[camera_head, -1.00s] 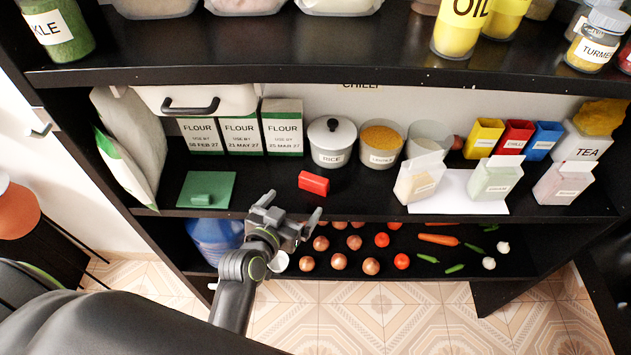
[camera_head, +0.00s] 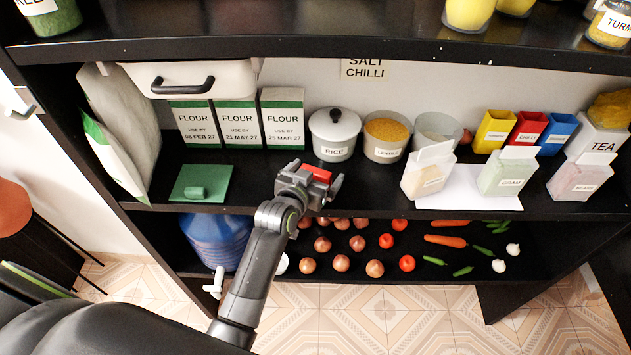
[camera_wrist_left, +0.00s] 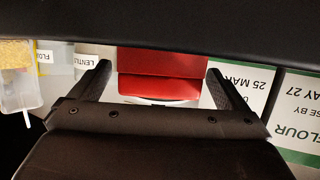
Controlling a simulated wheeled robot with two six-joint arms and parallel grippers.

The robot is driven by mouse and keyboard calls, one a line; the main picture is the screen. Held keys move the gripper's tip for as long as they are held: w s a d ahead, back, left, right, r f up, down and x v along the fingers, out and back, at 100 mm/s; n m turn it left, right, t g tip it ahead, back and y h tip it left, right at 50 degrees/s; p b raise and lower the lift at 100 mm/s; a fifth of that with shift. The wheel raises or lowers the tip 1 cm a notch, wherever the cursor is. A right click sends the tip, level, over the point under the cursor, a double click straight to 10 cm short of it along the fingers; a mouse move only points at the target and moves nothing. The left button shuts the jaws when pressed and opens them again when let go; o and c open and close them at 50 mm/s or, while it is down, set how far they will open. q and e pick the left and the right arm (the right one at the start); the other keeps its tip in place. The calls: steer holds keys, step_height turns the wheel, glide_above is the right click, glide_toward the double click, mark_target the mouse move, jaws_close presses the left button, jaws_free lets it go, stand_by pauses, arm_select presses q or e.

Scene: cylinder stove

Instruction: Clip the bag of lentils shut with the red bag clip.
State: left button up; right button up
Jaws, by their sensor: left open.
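The red bag clip (camera_head: 316,171) lies on the middle shelf in front of the rice pot. It also shows in the left wrist view (camera_wrist_left: 160,73), between the two finger tips. My left gripper (camera_head: 314,180) is open just in front of the clip and partly covers it in the head view; I cannot tell whether it touches. Three pale pouches stand to the right: a cream one (camera_head: 428,174), a greenish one (camera_head: 508,174) and a pink one (camera_head: 580,180). Their labels are too small to read surely. My right gripper is out of view.
Flour boxes (camera_head: 236,126), a rice pot (camera_head: 334,136) and a lentils jar (camera_head: 386,138) stand behind the clip. A green board (camera_head: 212,172) lies to the left. The upper shelf (camera_head: 300,50) hangs above; vegetables lie below.

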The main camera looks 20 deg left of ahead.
arm_select(q)
steer(key=shift+b+x, duration=0.35)
steer(key=shift+x, duration=0.7)
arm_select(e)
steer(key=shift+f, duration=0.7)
arm_select(q)
steer(key=shift+s, duration=0.1)
steer(key=shift+c, duration=0.6)
steer(key=c, duration=1)
steer(key=shift+r, duration=0.1)
step_height(320, 180, up, 10)
steer(key=b, duration=0.1)
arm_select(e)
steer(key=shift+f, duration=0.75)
